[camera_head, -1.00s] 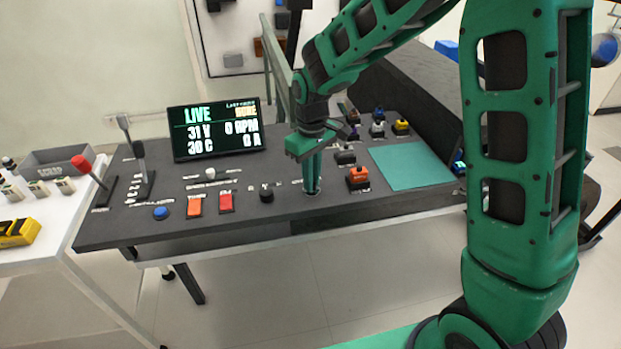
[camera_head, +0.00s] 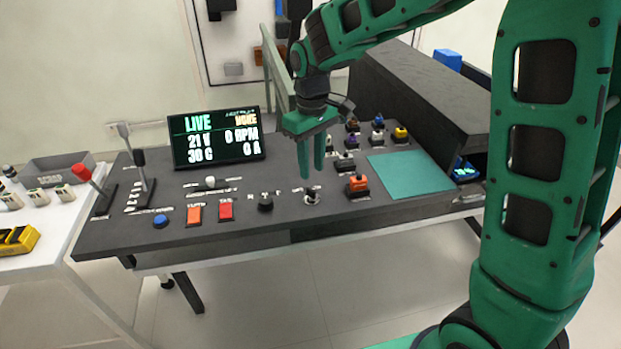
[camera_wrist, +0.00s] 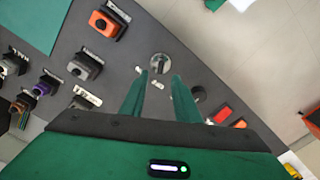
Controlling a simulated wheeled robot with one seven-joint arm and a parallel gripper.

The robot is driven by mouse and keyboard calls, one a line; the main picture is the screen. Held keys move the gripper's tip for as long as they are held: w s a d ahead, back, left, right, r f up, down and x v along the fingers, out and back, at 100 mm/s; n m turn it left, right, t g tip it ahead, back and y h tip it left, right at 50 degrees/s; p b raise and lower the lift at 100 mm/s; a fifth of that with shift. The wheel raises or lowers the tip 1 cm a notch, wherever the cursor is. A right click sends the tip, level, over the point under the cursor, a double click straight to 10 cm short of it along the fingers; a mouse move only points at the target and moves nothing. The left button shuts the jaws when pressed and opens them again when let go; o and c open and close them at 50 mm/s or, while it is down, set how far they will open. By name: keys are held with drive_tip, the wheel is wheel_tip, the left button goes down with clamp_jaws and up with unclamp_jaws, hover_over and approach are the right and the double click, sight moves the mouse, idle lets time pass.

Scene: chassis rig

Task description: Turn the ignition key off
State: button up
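The ignition key (camera_head: 311,198) is a small silvery switch on a round plate on the dark console, right of the black knob. In the wrist view the key (camera_wrist: 160,64) lies just beyond the fingertips, roughly centred between them. My gripper (camera_head: 312,171) is above the key, pointing down, with its green fingers apart. The wrist view shows the gripper (camera_wrist: 160,76) open with nothing between its fingers. The key's exact angle is too small to tell.
A black knob (camera_head: 265,204) and red (camera_head: 226,211) and orange (camera_head: 194,215) switches sit left of the key. An orange switch block (camera_head: 357,186) sits close on the right, with a teal mat (camera_head: 408,173) beyond it. A red-knobbed lever (camera_head: 90,181) stands far left.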

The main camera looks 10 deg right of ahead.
wheel_tip(320, 180, up, 3)
drive_tip(key=shift+r, duration=0.15)
drive_tip(key=shift+d, duration=0.1)
